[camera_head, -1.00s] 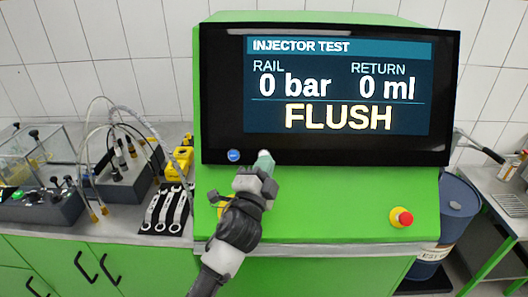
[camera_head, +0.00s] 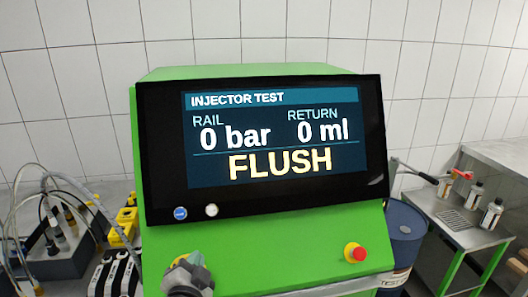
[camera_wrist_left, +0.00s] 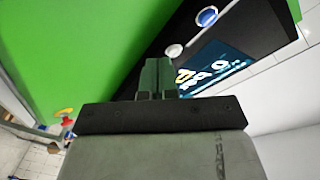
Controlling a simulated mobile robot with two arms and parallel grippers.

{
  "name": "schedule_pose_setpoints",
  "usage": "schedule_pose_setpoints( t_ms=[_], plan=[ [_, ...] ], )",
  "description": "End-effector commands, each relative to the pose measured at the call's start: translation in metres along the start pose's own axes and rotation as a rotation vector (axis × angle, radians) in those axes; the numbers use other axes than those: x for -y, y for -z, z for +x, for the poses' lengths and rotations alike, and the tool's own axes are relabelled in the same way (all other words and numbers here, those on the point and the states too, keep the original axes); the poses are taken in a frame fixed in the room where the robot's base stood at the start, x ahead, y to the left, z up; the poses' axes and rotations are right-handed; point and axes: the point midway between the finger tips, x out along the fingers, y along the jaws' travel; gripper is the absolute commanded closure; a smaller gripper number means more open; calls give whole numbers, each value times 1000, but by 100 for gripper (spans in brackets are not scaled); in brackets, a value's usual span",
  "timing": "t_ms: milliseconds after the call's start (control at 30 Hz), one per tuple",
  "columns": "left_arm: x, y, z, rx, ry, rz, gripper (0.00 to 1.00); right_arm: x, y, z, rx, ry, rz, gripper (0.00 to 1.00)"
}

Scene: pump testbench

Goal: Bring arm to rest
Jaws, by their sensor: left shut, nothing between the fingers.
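My left gripper (camera_head: 192,264) is at the bottom of the head view, in front of the green test bench (camera_head: 270,250) and below the screen (camera_head: 270,135). Its green fingers are shut and empty; they also show in the left wrist view (camera_wrist_left: 158,76). In the head view the gripper is apart from the blue button (camera_head: 180,213) and the white button (camera_head: 211,210) under the screen. Most of the left arm is out of view. My right gripper is not in view. The screen reads INJECTOR TEST, 0 bar, 0 ml, FLUSH.
A red emergency button on a yellow base (camera_head: 355,253) sits on the bench front at right. A blue barrel (camera_head: 403,235) stands right of the bench, near a metal table with bottles (camera_head: 492,213). Hoses (camera_head: 60,190) and wrenches (camera_head: 115,275) are at left.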

Motion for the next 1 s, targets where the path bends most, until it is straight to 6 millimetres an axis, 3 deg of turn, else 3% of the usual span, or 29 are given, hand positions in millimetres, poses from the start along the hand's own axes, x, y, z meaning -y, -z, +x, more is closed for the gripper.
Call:
schedule_pose_setpoints(
  t_ms=[33, 100, 200, 400, 733, 1000],
  plan=[
    [-17, -30, -25, 118, -87, -88, 100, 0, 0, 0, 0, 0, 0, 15],
    [-36, -61, -58, 276, -198, -205, 100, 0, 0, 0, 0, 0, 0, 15],
    [-56, -90, -102, 454, -324, -320, 100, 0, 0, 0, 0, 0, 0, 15],
    [-79, -118, -171, 700, -501, -449, 100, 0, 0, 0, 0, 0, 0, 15],
    [-94, -132, -266, 1001, -722, -551, 100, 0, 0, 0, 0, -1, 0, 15],
    [-145, -169, -248, 1026, -736, -543, 100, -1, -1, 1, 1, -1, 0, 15]
  ],
)
